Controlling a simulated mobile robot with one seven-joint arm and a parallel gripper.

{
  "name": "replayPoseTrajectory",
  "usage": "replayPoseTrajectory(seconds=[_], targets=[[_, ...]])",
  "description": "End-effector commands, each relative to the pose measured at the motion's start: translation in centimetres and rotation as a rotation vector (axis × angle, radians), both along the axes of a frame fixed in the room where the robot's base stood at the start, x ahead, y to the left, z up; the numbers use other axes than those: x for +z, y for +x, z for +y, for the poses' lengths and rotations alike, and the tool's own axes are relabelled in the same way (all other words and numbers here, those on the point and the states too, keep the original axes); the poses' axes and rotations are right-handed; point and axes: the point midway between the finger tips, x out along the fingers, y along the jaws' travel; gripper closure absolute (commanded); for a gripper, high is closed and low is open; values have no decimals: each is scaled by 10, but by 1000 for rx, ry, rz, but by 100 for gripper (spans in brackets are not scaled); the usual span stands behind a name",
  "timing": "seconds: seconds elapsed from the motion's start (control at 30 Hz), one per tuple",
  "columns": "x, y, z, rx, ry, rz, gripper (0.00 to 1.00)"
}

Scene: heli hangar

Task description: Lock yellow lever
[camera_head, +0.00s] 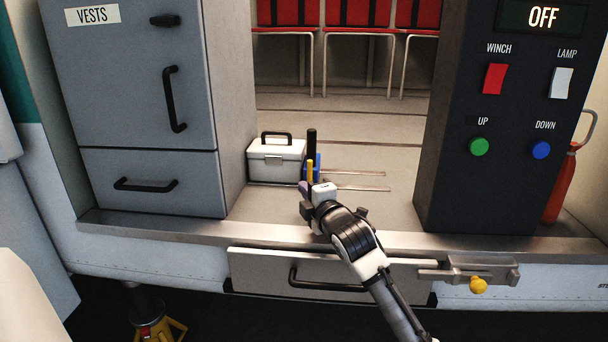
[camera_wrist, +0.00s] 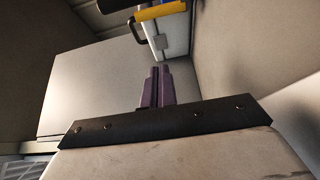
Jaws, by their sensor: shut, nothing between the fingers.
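A narrow upright yellow piece (camera_head: 310,172) stands beside a blue part (camera_head: 318,167) and a black rod, just beyond my gripper (camera_head: 304,188). A yellow knob (camera_head: 478,285) sits under a grey metal latch (camera_head: 470,270) at the right end of the drawer. I cannot tell for certain which is the lever. In the wrist view, my purple fingers (camera_wrist: 155,88) are together with nothing between them. A yellow bar (camera_wrist: 160,11) with a blue part behind it shows above the fingertips, apart from them.
A white case (camera_head: 276,160) with a black handle stands left of my gripper. The grey vests cabinet (camera_head: 130,80) is on the left. The dark control panel (camera_head: 510,190) is on the right. The floor behind is mostly clear.

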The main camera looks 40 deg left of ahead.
Motion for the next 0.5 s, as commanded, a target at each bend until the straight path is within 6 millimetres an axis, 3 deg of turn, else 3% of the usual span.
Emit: replayPoseTrajectory(seconds=[0.27, 0.5], targets=[[3, 7, 15, 2, 2, 1, 100], [4, 28, 56, 2, 1, 3, 100]])
